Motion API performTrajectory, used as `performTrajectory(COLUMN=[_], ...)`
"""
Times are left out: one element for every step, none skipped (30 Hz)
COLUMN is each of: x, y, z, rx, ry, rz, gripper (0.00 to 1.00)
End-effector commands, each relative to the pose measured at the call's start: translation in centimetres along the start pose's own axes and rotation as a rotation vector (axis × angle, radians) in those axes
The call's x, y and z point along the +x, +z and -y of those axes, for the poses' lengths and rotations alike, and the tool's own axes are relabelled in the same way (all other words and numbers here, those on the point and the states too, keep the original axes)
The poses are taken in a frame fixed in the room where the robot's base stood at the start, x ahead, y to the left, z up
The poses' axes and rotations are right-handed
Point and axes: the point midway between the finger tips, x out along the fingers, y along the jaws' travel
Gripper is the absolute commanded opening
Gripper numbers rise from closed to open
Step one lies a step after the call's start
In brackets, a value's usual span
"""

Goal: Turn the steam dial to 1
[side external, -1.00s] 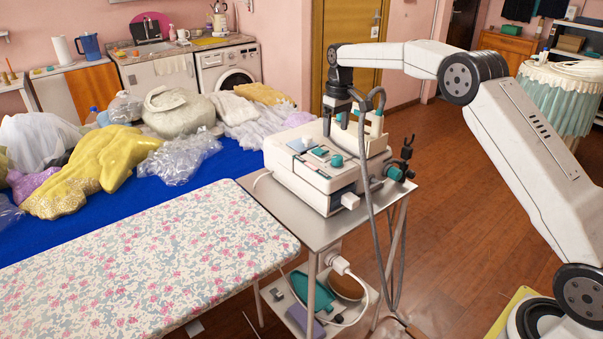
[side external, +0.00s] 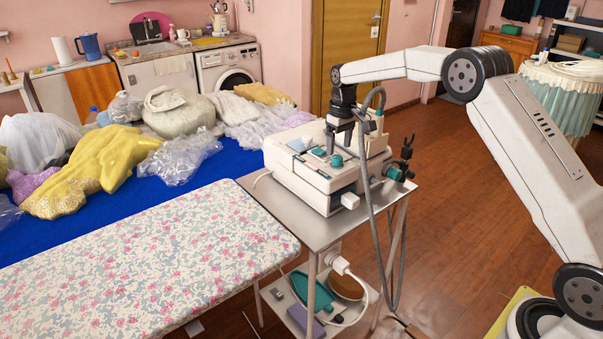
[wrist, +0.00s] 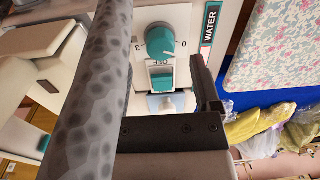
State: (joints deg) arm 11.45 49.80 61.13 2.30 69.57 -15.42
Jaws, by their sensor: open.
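The teal steam dial (side external: 337,160) is on top of the white steam station (side external: 300,175). In the wrist view the dial (wrist: 160,40) sits between a 0 at its right and a 3 at its left. Its exact setting is hard to read. My gripper (side external: 343,148) is open and points down just above the dial. In the wrist view one dark finger is right of the dial and the other is to the left, partly behind a grey hose. I cannot tell whether either finger touches the dial.
A teal switch (wrist: 161,76) marked OFF is close beside the dial. The mottled grey hose (wrist: 93,90) crosses the wrist view and hangs beside the station. A floral ironing board (side external: 150,260) is at the left. A teal fitting (side external: 396,173) sticks out at the station's right.

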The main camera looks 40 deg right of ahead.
Motion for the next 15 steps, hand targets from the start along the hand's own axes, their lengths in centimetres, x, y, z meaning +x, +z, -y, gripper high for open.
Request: performTrajectory(x=[0.8,1.1,1.6,1.9,2.2,2.5,2.8,3.0,3.2,3.3,3.4,3.5,3.6,3.6,3.6], y=[0.1,0.1,0.1,0.1,0.1,0.0,0.0,0.0,0.0,0.0,0.0,0.0,0.0,0.0,0.0], z=[0.0,0.0,0.0,0.0,0.0,0.0,0.0,0.0,0.0,0.0,0.0,0.0,0.0,0.0,0.0], rx=[0.000,0.000,0.000,0.000,0.000,0.000,0.000,0.000,0.000,0.000,0.000,0.000,0.000,0.000,0.000], ry=[-0.001,-0.001,-0.001,-0.001,-0.001,-0.001,0.000,0.000,0.000,0.000,0.000,0.000,0.000,0.000,0.000], rz=[0.003,0.003,0.002,0.002,0.002,0.002,0.001,0.001,0.001,0.001,0.001,0.001,0.000,0.000,0.000], gripper=[0.80,0.80,0.80,0.80,0.80,0.80,0.80,0.80,0.80,0.80,0.80,0.80,0.80,0.80,0.80])
